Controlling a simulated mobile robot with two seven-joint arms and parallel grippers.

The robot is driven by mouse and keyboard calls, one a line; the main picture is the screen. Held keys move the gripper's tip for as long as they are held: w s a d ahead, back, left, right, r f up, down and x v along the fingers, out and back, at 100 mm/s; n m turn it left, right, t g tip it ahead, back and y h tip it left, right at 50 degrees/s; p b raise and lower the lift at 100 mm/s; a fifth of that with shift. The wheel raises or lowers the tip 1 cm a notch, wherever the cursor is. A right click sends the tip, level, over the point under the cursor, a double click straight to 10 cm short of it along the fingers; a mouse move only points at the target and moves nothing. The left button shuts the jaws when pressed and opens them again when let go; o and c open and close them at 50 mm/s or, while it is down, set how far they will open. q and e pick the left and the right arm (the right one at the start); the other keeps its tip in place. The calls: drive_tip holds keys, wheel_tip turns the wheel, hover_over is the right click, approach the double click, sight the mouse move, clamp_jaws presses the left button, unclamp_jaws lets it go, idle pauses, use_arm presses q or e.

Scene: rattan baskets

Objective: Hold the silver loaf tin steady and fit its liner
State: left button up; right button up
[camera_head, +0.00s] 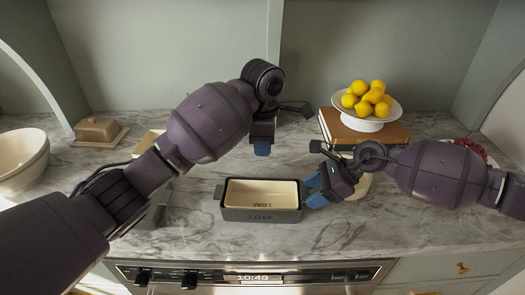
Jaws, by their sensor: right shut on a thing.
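The loaf tin (262,214) is dark grey with "LOAF" on its front and stands upright on the marble counter near the front edge. Its inside is cream; I cannot tell whether that is a liner or the tin's own inner face. My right gripper (314,190) is at the tin's right end, its blue fingers shut on the tin there. My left gripper (262,149) hangs above the counter behind the tin, apart from it. Its fingers overlap in view, so its opening is unclear, and no held thing shows.
A cream piece (149,141) and a grey object (160,206) are partly hidden by my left arm. A butter dish (97,131) and a cream bowl (20,160) stand left. Lemons (368,98) sit on a white stand (364,122) on books at the back right. The front counter is mostly clear.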

use_arm(q)
drive_tip(key=shift+w+a+r+t+y, duration=0.15)
drive_tip(key=shift+w+a+r+y, duration=0.1)
drive_tip(key=shift+a, duration=0.2)
drive_tip(key=shift+w+a+r+t+y, duration=0.15)
drive_tip(key=shift+a+r+y, duration=0.1)
drive_tip(key=shift+a, duration=0.2)
clamp_jaws()
drive_tip(key=m+h, duration=0.1)
drive_tip(key=m, duration=1.6)
hover_over(262, 205)
wheel_tip(262, 205, down, 4)
drive_tip(key=shift+f, duration=3.9)
drive_tip(key=shift+f, duration=1.85)
